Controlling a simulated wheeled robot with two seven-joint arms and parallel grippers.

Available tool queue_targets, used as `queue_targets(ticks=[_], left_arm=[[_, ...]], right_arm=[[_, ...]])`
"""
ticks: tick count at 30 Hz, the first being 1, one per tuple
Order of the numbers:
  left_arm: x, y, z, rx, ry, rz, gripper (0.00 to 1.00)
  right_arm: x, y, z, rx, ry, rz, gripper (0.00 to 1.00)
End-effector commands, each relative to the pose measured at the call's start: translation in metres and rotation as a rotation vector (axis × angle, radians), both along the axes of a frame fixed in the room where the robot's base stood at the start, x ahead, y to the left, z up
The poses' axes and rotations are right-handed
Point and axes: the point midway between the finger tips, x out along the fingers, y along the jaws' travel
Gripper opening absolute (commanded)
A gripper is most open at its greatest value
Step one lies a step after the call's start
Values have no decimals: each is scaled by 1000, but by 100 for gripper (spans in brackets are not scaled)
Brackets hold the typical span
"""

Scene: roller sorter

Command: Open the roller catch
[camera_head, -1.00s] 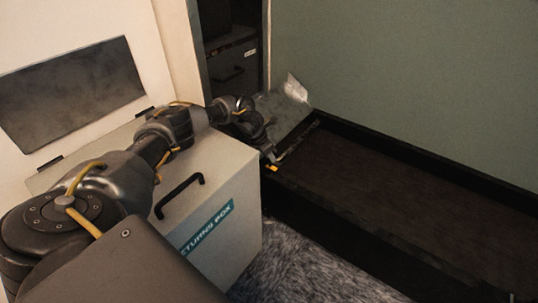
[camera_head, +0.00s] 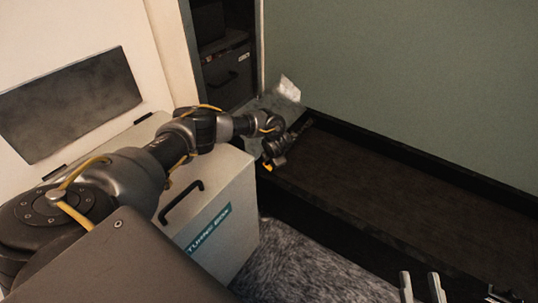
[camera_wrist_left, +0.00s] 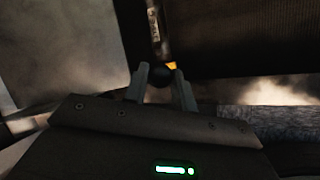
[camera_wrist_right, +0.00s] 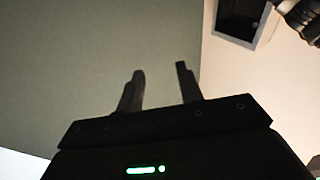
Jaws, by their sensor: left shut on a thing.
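My left gripper (camera_head: 274,158) is at the left end of the dark roller bed (camera_head: 400,205). In the left wrist view its fingers (camera_wrist_left: 161,88) stand either side of a dark round knob (camera_wrist_left: 160,76) and are shut on it. A small orange piece (camera_wrist_left: 172,65) and a bar lie just beyond the knob; an orange tip (camera_head: 267,167) also shows in the head view. I cannot tell for sure that the knob belongs to the roller catch. My right gripper (camera_head: 423,288) is open and empty at the bottom right; its fingers also show apart in the right wrist view (camera_wrist_right: 158,90).
A white box (camera_head: 215,205) labelled returns stands under my left arm. A grey plate (camera_head: 289,89) tilts up behind my left wrist. A green wall (camera_head: 400,80) backs the bed. A dark cabinet (camera_head: 225,70) stands behind. Grey carpet (camera_head: 300,262) lies in front.

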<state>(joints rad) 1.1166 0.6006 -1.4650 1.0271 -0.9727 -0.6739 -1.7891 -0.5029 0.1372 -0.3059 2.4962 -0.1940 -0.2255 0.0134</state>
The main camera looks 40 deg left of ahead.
Motion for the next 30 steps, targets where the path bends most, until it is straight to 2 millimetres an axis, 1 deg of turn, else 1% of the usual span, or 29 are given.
queue_targets(ticks=[3,9,23,24,28,30], left_arm=[[1,-5,0,50,1,0,0],[1,-8,0,99,2,0,0],[0,-8,-1,111,2,1,0],[0,-8,-1,111,2,1,32],[0,-8,-1,111,2,1,48],[0,-8,-1,111,2,1,48]], right_arm=[[3,-3,-7,-22,41,-14,36],[5,-7,-13,-38,75,-27,36],[5,-7,-15,-43,85,-30,36],[5,-7,-15,-43,85,-30,36],[5,-7,-15,-43,84,-30,36],[5,-8,-15,-43,84,-30,36]])
